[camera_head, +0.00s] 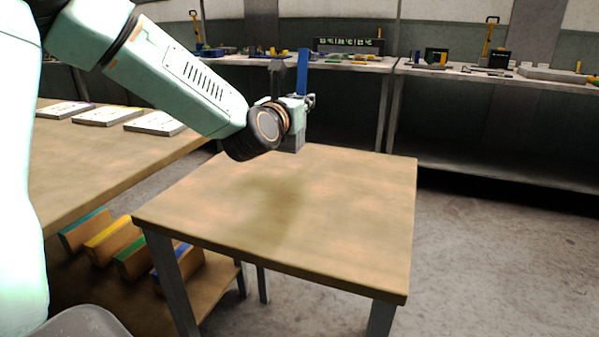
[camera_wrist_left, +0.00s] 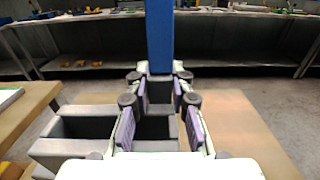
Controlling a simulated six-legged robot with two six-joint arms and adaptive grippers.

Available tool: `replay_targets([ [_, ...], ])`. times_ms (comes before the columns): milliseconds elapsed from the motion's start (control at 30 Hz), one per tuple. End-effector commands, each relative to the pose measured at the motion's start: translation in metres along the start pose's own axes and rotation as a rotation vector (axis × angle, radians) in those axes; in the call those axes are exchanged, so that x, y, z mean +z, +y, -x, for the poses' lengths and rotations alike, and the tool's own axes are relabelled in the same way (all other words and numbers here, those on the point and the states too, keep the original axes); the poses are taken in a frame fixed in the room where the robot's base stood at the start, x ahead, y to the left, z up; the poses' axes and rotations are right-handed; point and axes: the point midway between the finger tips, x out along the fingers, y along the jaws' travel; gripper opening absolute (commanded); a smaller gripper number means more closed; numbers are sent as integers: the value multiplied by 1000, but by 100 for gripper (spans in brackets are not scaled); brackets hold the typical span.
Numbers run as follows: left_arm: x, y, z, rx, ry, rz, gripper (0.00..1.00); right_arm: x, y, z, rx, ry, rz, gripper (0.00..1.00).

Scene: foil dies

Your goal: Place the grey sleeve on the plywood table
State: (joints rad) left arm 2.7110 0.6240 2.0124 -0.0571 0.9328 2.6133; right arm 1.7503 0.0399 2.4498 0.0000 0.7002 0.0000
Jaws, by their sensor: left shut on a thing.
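The grey sleeve (camera_head: 291,142) shows only in part, just below my left gripper (camera_head: 300,103), over the far edge of the plywood table (camera_head: 370,200). My left gripper is shut on the sleeve. In the left wrist view, the purple-padded fingers of my left gripper (camera_wrist_left: 160,100) close around part of it. The open-topped grey sleeve (camera_wrist_left: 75,148) extends to the left there, with dark hollows inside. An upright blue strip (camera_wrist_left: 159,40) rises beyond the fingertips; whether it is joined to the sleeve cannot be told. My right gripper is out of view.
The plywood table's top is bare, with a dark shadow on it. A longer bench (camera_head: 60,165) at the left carries several white plates (camera_head: 107,115). Several colour-topped blocks (camera_head: 110,243) sit on a low shelf below it. Cluttered shelving (camera_head: 480,72) stands behind.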

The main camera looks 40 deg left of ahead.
Motion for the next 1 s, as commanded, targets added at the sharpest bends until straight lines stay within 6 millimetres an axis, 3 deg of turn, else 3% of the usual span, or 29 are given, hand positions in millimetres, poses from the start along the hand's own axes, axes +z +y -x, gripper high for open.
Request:
replay_targets([
  [200, -45, 0, 3, 0, 4, -1, 0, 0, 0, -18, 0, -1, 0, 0],
  [467, -63, 0, 3, 0, 1, 0, 0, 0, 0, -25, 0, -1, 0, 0],
  [700, -96, 0, 1, 0, 3, -1, 0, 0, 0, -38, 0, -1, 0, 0],
  [1000, -96, 0, 0, 0, 1, 0, 0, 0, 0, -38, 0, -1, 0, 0],
])
